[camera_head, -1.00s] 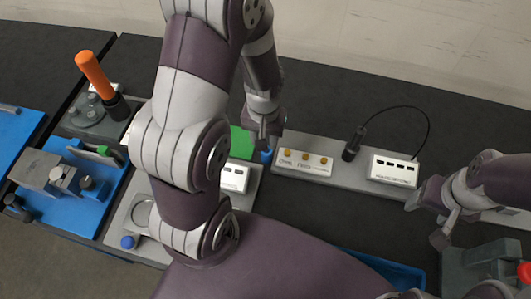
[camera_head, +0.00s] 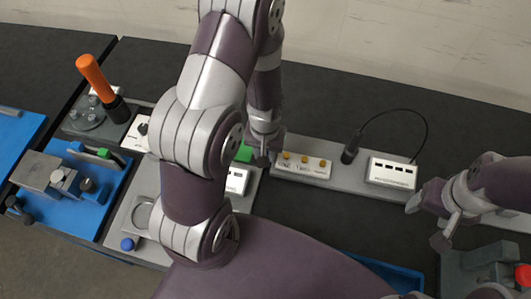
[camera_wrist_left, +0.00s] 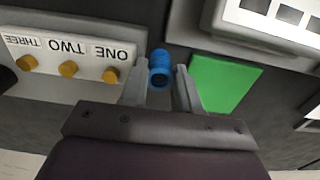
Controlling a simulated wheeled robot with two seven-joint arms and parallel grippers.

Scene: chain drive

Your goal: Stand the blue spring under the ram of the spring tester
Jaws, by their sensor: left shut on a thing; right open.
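The blue spring (camera_wrist_left: 160,68) is between the fingers of my left gripper (camera_wrist_left: 161,88), which is shut on it, in the left wrist view. In the head view my left gripper (camera_head: 263,157) is at the left end of the panel with yellow pegs; the spring cannot be made out there. A green pad (camera_wrist_left: 222,82) lies right of the spring in the wrist view, apart from it. I cannot identify the spring tester or its ram for sure; my left arm hides part of the grey station (camera_head: 118,228). My right gripper (camera_head: 428,222) is open and empty at the right.
The panel marked ONE, TWO, THREE (camera_head: 302,166) has yellow pegs. A white box (camera_head: 391,172) and a black cabled probe (camera_head: 350,150) stand right of it. An orange handle (camera_head: 92,72) rises at the left, behind a blue fixture (camera_head: 98,193). Dark table in the middle is clear.

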